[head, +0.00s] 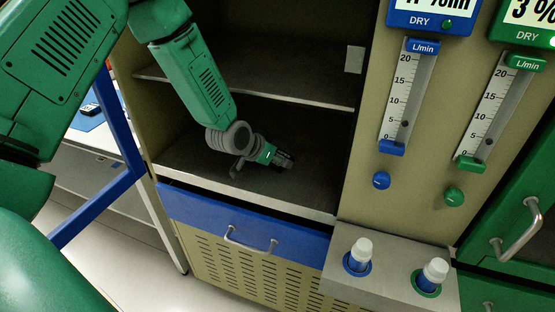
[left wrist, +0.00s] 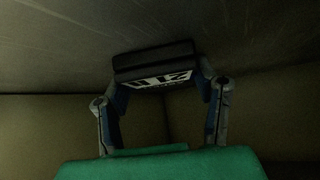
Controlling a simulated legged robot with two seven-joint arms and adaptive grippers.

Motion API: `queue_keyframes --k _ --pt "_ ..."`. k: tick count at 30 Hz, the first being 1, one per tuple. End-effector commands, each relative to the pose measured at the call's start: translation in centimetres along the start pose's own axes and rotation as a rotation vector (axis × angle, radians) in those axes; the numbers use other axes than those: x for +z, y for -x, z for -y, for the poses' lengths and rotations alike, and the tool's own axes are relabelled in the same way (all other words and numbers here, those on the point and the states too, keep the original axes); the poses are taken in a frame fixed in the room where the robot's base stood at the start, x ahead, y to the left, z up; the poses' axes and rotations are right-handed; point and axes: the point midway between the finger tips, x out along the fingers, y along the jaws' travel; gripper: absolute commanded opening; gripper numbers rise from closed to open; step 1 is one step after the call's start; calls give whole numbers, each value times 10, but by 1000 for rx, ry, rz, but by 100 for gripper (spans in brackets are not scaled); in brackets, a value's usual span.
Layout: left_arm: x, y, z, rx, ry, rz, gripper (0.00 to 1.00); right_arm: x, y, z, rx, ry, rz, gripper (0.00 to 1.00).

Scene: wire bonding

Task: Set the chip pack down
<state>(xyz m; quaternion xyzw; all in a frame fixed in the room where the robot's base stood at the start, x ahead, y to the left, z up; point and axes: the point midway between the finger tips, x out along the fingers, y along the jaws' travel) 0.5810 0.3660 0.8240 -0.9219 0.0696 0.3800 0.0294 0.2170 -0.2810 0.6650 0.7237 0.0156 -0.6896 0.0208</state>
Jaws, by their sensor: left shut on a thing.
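The chip pack is a black block with a white label with dark lettering (left wrist: 155,64). In the left wrist view it sits between the two fingers of my left gripper, which is shut on it. In the head view my left gripper (head: 284,160) reaches into the lower open compartment of the cabinet, just above the compartment floor (head: 215,165). There the pack is too dark and small to make out clearly. In the left wrist view a grey surface (left wrist: 60,45) lies close to the pack; whether they touch I cannot tell. My right gripper is not in view.
A shelf edge (head: 270,95) runs above my left gripper. A blue drawer (head: 205,215) with a handle is below the compartment. The compartment floor around my gripper looks clear.

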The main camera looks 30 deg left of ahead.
Motion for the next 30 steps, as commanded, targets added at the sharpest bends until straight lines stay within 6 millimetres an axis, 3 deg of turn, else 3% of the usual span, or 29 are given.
queue_keyframes --k 6,7,8,9,20,30 --pt "2 0 0 0 1 3 20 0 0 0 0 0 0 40" --pt "2 0 0 0 1 4 61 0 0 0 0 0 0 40" --pt "2 0 0 0 1 4 71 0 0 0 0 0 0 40" --pt "2 0 0 0 1 4 74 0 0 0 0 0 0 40" --pt "0 8 0 1 1 3 74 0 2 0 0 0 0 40" --pt "-2 77 -1 1 1 0 74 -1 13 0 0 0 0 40"
